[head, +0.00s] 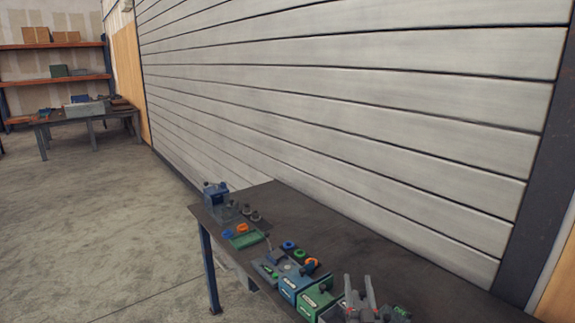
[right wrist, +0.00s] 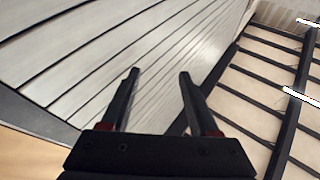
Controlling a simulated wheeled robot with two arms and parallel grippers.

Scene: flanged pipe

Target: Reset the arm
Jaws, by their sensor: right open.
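My right gripper (head: 358,283) shows at the bottom of the head view, in front of the near part of the dark workbench (head: 330,215). Its two grey fingers point up and stand apart. In the right wrist view the dark fingers of my right gripper (right wrist: 158,74) are spread with nothing between them. My left gripper is in neither view.
The bench holds a grey-blue fixture (head: 216,196), a green tray (head: 247,240), a blue box (head: 296,279), a green box (head: 318,298) and small orange and blue rings. The slatted wall (head: 350,100) runs behind it. Floor at left (head: 90,220) is clear; another table (head: 85,116) stands far back.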

